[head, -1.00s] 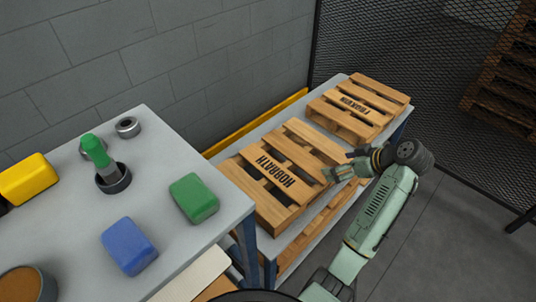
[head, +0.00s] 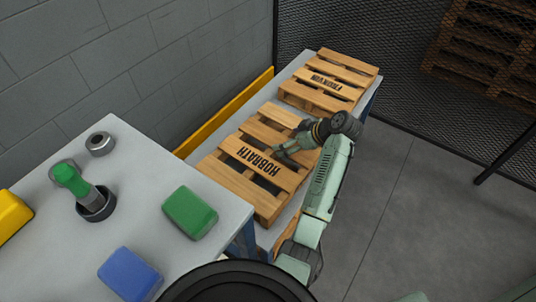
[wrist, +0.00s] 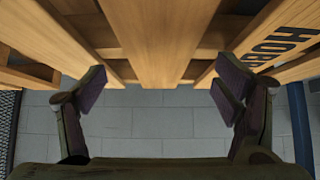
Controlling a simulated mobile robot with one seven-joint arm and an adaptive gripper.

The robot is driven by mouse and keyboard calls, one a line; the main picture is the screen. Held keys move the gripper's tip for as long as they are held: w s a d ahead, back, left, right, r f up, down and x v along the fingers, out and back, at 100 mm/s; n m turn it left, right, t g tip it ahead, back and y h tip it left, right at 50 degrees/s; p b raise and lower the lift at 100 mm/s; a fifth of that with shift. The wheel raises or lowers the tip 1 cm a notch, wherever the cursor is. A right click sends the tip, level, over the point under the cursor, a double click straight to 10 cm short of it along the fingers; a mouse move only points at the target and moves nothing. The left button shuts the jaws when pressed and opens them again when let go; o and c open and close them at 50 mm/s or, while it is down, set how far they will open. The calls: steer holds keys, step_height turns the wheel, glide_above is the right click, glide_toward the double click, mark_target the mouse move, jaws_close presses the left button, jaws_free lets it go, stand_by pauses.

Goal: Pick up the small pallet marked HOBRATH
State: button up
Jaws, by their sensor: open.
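The small wooden pallet marked HOBRATH (head: 237,183) lies flat on the grey bench beyond the near table in the head view, its dark lettering on a middle board. My gripper (head: 286,153) is at its right side, overlapping its boards in the picture. In the wrist view, the pallet's boards (wrist: 157,45) fill the top, with part of the lettering at upper right. My open gripper (wrist: 160,88) has one finger on each side of a central board there, with nothing clamped. Whether the fingers touch the wood I cannot tell.
A second pallet marked FRENKVUN or similar (head: 328,68) lies behind on the same bench (head: 287,93). The near table (head: 150,180) carries a green block (head: 190,212), a blue block (head: 130,275) and other items. A block wall and yellow rail border the left; open floor lies right.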

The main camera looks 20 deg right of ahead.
mark_target(279, 142)
steer(key=shift+p+x, duration=0.3)
steer(key=shift+x, duration=1.4)
steer(key=c, duration=0.8)
steer(key=shift+a+f, duration=0.1)
steer(key=shift+f, duration=0.05)
jaws_close()
